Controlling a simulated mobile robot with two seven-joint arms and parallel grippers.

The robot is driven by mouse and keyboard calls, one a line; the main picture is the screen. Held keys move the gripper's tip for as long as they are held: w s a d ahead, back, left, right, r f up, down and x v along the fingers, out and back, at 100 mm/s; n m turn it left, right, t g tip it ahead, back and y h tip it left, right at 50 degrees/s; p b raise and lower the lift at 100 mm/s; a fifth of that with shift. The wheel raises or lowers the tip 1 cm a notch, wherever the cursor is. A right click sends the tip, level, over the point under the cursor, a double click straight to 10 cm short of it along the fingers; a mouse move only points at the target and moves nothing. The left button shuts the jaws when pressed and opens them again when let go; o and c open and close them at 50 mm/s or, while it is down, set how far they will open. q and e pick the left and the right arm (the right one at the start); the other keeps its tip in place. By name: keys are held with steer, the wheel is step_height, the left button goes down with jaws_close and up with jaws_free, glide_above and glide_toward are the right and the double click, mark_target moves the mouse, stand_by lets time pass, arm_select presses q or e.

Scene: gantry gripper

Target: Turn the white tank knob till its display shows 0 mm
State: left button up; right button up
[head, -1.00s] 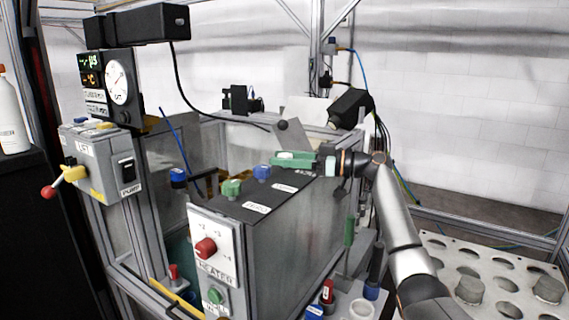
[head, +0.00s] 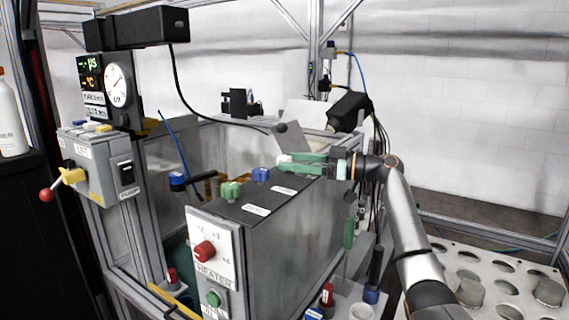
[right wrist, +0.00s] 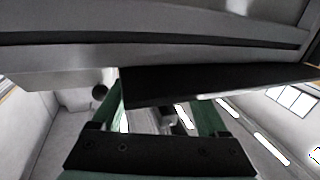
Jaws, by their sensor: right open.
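The white knob (head: 284,158) shows as a small pale shape on the tank's black top plate (head: 240,207), behind the green knob (head: 231,189) and the blue knob (head: 261,174). My right gripper (head: 292,163) has green fingers that point left and reach in from the right at the white knob; they are open. I cannot tell whether they touch it. In the right wrist view the two green fingers (right wrist: 160,105) stand apart, with a dark flat edge across their tips; no white knob can be made out there. No readout in mm is legible. My left gripper is not in view.
A panel with µS and °C readouts (head: 90,72) and a round gauge (head: 117,85) stands at the left. A red heater knob (head: 205,251) is on the tank's front. A black device (head: 349,110) is behind my right gripper. A perforated plate (head: 500,273) lies at the lower right.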

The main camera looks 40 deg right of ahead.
steer(key=b+v, duration=0.1)
steer(key=v, duration=0.9)
steer(key=shift+b, duration=0.3)
